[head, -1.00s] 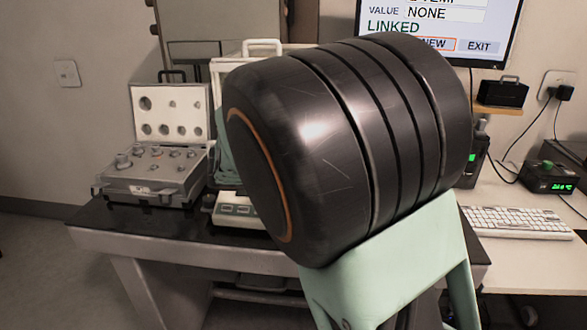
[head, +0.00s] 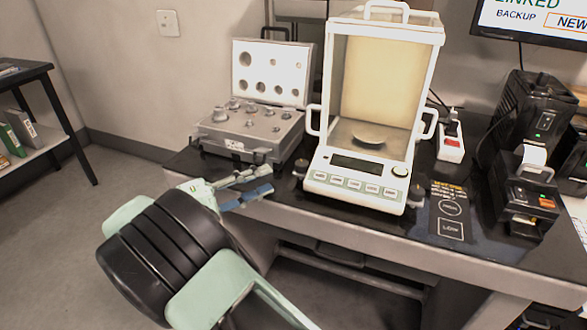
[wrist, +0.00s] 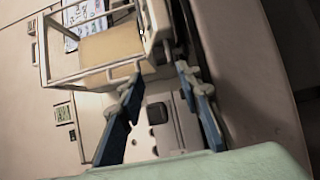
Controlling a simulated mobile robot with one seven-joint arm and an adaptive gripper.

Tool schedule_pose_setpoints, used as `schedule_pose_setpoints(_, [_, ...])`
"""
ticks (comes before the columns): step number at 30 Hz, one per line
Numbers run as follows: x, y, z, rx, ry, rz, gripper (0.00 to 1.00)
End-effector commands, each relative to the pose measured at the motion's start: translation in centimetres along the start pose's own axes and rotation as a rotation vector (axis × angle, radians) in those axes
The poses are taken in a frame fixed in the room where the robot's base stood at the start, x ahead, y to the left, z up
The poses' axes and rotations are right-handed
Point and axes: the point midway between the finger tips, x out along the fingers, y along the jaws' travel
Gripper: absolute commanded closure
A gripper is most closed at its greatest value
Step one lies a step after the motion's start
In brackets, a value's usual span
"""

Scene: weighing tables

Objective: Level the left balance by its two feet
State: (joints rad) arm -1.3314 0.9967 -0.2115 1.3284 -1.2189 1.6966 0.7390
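The balance (head: 345,189) stands at the front of the dark table, with a clear-sided weighing chamber and a round pan. Its left foot (head: 301,168) shows as a small knob at the left front corner, and its right foot (head: 416,196) at the right front corner. A small round greenish spot (head: 400,170) is on its front right top. My gripper (head: 266,180) is open and empty, left of the left foot and apart from it. In the wrist view its blue fingers (wrist: 159,78) are spread, with the balance (wrist: 105,50) tilted at upper left.
An open weight case (head: 250,135) stands left of the balance, close behind my gripper. A dark card marked LOW (head: 451,212) lies to the right. A printer (head: 528,190) and a power strip (head: 451,145) are further right. Floor is clear at left.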

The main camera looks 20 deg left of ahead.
Motion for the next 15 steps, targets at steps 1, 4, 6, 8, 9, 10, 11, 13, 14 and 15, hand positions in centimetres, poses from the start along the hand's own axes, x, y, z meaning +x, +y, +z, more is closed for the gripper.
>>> schedule_pose_setpoints(1, [1.1, -0.1, 0.1, -0.001, -0.003, 0.0, 0.68])
schedule_pose_setpoints(4, [3.1, -0.1, 0.1, -0.001, -0.005, -0.001, 0.68])
schedule_pose_setpoints(6, [4.5, -0.1, 0.1, 0.0, -0.005, 0.0, 0.68])
schedule_pose_setpoints(8, [5.5, -0.1, 0.1, -0.001, -0.004, -0.001, 0.68])
schedule_pose_setpoints(9, [6.2, -0.1, 0.1, -0.001, -0.005, 0.0, 0.68])
schedule_pose_setpoints(10, [6.7, -0.1, 0.1, -0.001, -0.004, 0.0, 0.68])
schedule_pose_setpoints(11, [7.1, -0.1, 0.1, -0.001, -0.003, 0.0, 0.68])
schedule_pose_setpoints(13, [8.0, 0.0, 0.1, -0.001, -0.004, 0.0, 0.68])
schedule_pose_setpoints(14, [8.3, 0.0, 0.1, -0.001, -0.004, 0.0, 0.68])
schedule_pose_setpoints(15, [8.6, 0.0, 0.1, -0.001, -0.004, 0.0, 0.68])
